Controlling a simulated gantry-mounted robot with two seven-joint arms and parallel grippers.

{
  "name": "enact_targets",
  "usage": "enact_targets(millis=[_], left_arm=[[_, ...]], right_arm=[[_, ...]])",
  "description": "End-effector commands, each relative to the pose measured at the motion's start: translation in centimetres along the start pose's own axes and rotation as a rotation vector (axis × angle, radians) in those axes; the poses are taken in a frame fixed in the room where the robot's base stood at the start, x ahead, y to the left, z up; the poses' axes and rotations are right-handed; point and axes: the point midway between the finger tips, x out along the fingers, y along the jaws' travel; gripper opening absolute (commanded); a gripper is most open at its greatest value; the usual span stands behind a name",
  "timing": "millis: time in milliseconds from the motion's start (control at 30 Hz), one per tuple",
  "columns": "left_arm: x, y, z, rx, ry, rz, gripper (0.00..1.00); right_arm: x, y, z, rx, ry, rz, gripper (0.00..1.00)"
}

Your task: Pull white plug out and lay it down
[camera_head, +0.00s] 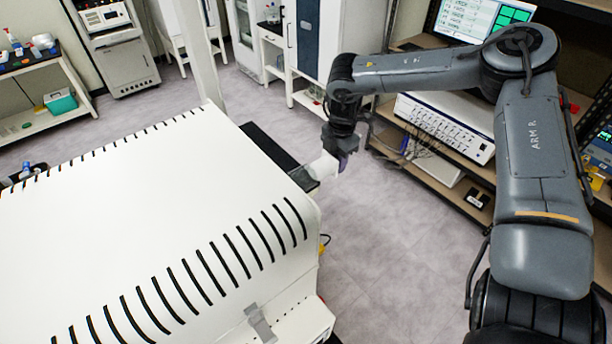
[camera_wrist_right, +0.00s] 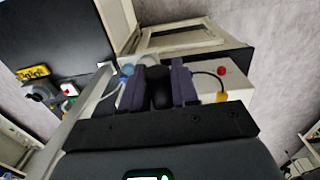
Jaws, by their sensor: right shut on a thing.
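My right gripper (camera_wrist_right: 158,92) is shut on a dark rounded thing (camera_wrist_right: 158,86) between its two purple-grey fingers in the right wrist view. A pale bit shows just beyond it. I cannot single out the white plug with certainty. A blue round piece (camera_wrist_right: 127,70) with a pale cable sits beside the left finger. In the head view the right gripper (camera_head: 340,160) is at the far right end of the large white freeze dryer (camera_head: 150,200), by a whitish part (camera_head: 323,167). The fingertips are too small to read there. My left gripper is not in view.
A white box (camera_wrist_right: 225,78) with a red button and a black cable is right of the fingers. A white frame (camera_wrist_right: 185,40) stands beyond. A shelf with a white instrument (camera_head: 445,125) is right of my wrist; open floor (camera_head: 380,240) lies in front.

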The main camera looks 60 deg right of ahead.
Motion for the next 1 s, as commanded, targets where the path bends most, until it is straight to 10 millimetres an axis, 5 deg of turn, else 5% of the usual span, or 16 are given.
enact_targets(millis=[633,1000], left_arm=[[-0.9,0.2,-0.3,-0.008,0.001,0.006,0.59],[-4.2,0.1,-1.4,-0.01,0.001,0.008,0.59]], right_arm=[[-0.1,-0.1,3.2,0.001,0.001,0.001,0.0],[-0.7,-2.7,4.5,0.002,0.003,0.002,0.0]])
